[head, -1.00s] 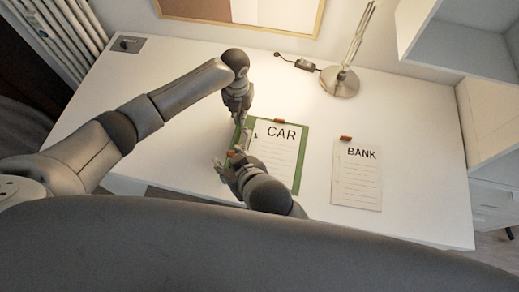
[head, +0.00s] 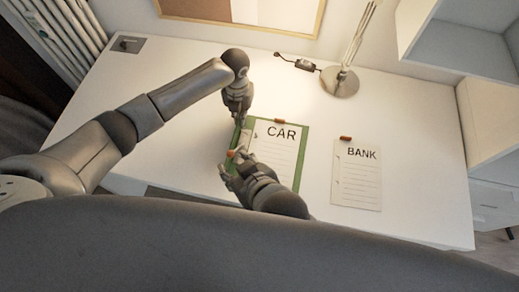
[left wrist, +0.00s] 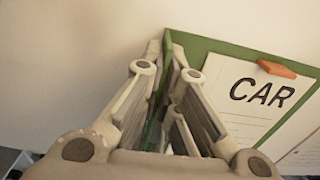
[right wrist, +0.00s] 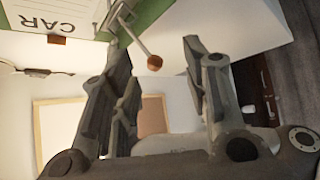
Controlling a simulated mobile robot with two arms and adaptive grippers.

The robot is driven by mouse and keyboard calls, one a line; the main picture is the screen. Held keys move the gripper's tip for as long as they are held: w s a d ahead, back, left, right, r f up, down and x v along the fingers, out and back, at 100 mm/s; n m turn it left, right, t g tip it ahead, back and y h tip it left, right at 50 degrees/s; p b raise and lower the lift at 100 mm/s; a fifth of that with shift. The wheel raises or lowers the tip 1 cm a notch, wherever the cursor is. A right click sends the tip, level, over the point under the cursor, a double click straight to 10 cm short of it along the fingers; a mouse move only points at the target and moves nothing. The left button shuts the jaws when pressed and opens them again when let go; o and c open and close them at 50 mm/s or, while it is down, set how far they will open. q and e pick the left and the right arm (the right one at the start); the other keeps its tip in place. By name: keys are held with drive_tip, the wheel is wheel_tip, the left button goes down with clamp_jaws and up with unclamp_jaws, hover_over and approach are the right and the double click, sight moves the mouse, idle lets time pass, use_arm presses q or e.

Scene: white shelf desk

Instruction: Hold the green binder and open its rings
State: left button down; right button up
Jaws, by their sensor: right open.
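The green binder (head: 303,160) lies on the desk with a white CAR sheet (head: 278,155) and an orange clip (head: 279,121) at its top. My left gripper (head: 239,119) is at the binder's upper left edge. In the left wrist view its fingers (left wrist: 172,85) are close together around the binder's green edge (left wrist: 200,45). A metal lever with a brown knob (right wrist: 154,63) rises from the binder's left side. My right gripper (right wrist: 160,65) is open, with the knob near its fingertips; contact cannot be told. The rings are too small or hidden to judge.
White shelving (head: 465,55) rises at the right.

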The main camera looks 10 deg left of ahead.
drive_tip(key=f, duration=0.2)
drive_tip(key=a+f, duration=0.1)
drive_tip(key=f, duration=0.2)
drive_tip(key=a+f, duration=0.1)
drive_tip(key=f, duration=0.2)
drive_tip(key=shift+s+a, duration=0.25)
drive_tip(key=shift+s, duration=0.05)
drive_tip(key=f, duration=0.1)
drive_tip(key=s+f, duration=0.1)
drive_tip(key=f, duration=0.3)
drive_tip(key=shift+s+f, duration=0.25)
drive_tip(key=v, duration=0.9)
drive_tip(key=s+a+f+m+g+y, duration=0.1)
drive_tip(key=s+a+f, duration=0.1)
drive_tip(key=f, duration=0.3)
drive_tip(key=s+a+f, duration=0.2)
drive_tip(key=f, duration=0.3)
drive_tip(key=w+d+f+m+h, duration=0.1)
drive_tip(key=w+d+f+h, duration=0.1)
drive_tip(key=d+f, duration=0.5)
drive_tip(key=shift+w+d+f+g, duration=0.3)
drive_tip(key=shift+d+f, duration=0.1)
drive_tip(key=shift+f, duration=2.05)
